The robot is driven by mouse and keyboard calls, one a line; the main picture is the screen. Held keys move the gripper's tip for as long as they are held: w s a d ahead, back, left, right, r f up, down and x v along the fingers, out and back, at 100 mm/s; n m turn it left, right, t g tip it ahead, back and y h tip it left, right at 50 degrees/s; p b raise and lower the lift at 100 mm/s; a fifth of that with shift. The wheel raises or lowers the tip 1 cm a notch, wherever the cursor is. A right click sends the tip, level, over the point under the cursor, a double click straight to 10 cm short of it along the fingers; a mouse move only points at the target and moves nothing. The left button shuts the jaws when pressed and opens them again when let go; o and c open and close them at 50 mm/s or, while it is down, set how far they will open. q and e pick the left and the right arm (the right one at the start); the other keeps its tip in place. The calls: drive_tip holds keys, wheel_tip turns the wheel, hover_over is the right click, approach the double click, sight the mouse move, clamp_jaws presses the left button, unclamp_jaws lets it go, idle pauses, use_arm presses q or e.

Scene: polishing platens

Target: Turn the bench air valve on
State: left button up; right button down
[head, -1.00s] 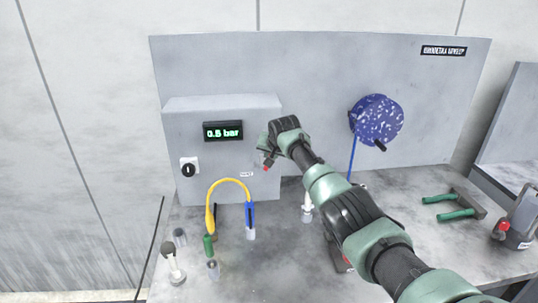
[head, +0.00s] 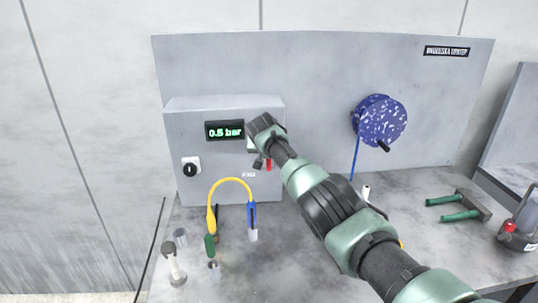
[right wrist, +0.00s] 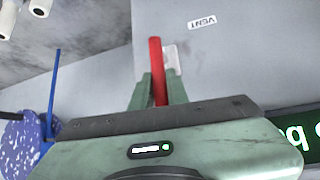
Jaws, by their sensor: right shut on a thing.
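The bench air valve shows as a red lever (head: 269,165) on the front of the grey control box (head: 222,103), near its right edge. In the right wrist view the red lever (right wrist: 156,62) stands between the two green fingers of my right gripper (right wrist: 158,88), which is shut on it. A pale plate lies behind the lever, and a label reading VENT (right wrist: 202,22) is beside it. In the head view my right gripper (head: 262,158) is at the box front and hides part of the valve. The display (head: 225,131) reads 0.5 bar. My left gripper is out of view.
A black knob (head: 190,169) is at the box's left. A yellow hose (head: 230,181), a green-handled tool and small cylinders stand below the box. A blue speckled disc (head: 379,121) is on the panel at right. Green-handled pliers (head: 458,208) lie on the bench right.

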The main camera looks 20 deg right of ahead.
drive_tip(key=shift+f, duration=0.2)
drive_tip(key=c, duration=1.4)
unclamp_jaws()
drive_tip(key=shift+r, duration=0.15)
drive_tip(key=b+v, duration=0.1)
drive_tip(key=v, duration=0.6)
drive_tip(key=shift+s+a+r, duration=0.2)
